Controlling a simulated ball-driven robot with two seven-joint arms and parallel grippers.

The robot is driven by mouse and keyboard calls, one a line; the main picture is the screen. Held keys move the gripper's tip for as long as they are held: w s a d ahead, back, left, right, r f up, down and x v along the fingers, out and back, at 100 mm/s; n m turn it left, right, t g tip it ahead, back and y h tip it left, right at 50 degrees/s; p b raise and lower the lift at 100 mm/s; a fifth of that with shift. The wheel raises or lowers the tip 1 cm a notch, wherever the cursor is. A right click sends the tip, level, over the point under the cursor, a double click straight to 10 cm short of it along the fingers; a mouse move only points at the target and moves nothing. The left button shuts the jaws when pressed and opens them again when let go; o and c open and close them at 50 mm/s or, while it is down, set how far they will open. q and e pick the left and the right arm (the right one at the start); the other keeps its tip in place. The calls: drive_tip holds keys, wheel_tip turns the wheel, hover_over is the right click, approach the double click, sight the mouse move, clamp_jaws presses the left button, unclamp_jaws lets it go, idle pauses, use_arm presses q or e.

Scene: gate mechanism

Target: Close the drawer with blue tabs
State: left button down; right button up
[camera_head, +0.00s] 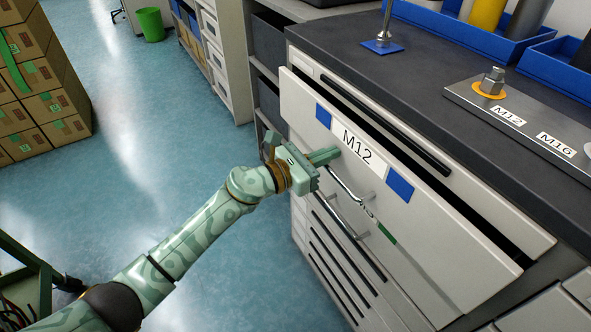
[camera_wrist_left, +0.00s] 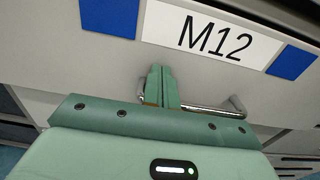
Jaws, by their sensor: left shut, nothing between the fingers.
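The drawer with blue tabs (camera_head: 448,226) stands pulled out of the cabinet, with a dark gap behind its front. Its label reads M12 (camera_head: 358,146), with a blue tab (camera_head: 323,116) on the left and another (camera_head: 400,184) on the right. Its metal bar handle (camera_head: 345,181) is below the label. My left gripper (camera_head: 335,154) is shut and empty, its fingertips at the drawer front just below the label. In the left wrist view the closed fingers (camera_wrist_left: 161,72) point at the drawer front beside the left end of the handle; contact cannot be told. My right gripper is not in view.
Above is the dark worktop (camera_head: 420,75) with a metal plate (camera_head: 540,125) marked M12 and M16, and blue trays (camera_head: 480,35). More drawers sit below. Stacked cardboard boxes (camera_head: 40,85) stand at left; a green bin (camera_head: 150,24) is far back. The blue floor between is clear.

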use_arm(q)
drive_tip(key=x, duration=0.3)
drive_tip(key=shift+w+d+f+b, duration=0.1)
drive_tip(key=shift+b, duration=0.3)
drive_tip(key=shift+r, duration=0.3)
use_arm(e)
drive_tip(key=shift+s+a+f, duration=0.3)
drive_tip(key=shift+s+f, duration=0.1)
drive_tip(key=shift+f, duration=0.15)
use_arm(q)
drive_tip(key=shift+r, duration=0.1)
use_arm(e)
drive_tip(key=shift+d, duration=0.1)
